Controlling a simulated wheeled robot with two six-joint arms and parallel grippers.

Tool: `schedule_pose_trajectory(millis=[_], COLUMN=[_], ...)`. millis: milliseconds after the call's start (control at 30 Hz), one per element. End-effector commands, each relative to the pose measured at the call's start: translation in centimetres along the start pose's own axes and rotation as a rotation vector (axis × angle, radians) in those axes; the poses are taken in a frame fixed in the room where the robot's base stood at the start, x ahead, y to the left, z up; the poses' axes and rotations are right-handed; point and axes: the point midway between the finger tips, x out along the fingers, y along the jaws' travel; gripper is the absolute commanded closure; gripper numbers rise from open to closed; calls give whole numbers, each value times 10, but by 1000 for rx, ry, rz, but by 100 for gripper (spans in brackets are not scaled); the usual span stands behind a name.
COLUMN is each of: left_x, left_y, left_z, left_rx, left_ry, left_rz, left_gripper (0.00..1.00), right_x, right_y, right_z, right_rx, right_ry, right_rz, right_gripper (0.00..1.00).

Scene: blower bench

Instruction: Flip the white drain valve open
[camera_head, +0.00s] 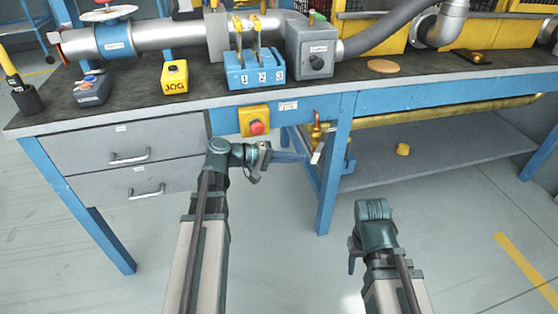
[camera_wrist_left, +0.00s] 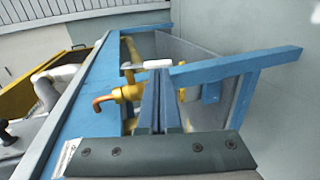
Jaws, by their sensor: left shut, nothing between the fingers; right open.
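The white drain valve handle (camera_head: 319,146) is a short lever on a brass valve (camera_head: 316,128) beneath the front edge of the bench. In the head view it slants, its upper end to the right. My left gripper (camera_head: 304,158) is shut and empty, its fingertips just left of the handle. In the left wrist view, the white handle (camera_wrist_left: 148,64) lies across the picture just beyond the shut fingertips (camera_wrist_left: 160,74), with the brass valve body (camera_wrist_left: 130,92) beside them. I cannot tell whether they touch the handle. My right gripper (camera_head: 352,264) is low at the right, away from the valve; its fingers are mostly hidden.
A red stop button on a yellow box (camera_head: 254,121) is on the bench front, above my left gripper. A brass pipe (camera_head: 450,110) runs rightward under the bench, above a grey lower shelf (camera_head: 440,160).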

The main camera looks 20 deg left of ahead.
Motion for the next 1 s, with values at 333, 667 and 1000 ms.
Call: schedule_pose_trajectory(millis=[333,667,1000], left_x=[24,25,42], left_y=[0,0,-10], left_z=[0,0,0], left_rx=[0,0,0], left_ry=[-1,-1,-1], left_rz=[0,0,-1], left_gripper=[100,100,100], right_x=[6,7,21], right_y=[-1,-1,-2], right_z=[0,0,-1], right_rx=[2,2,5], right_ry=[0,0,0], right_rz=[0,0,0], right_gripper=[50,50,50])
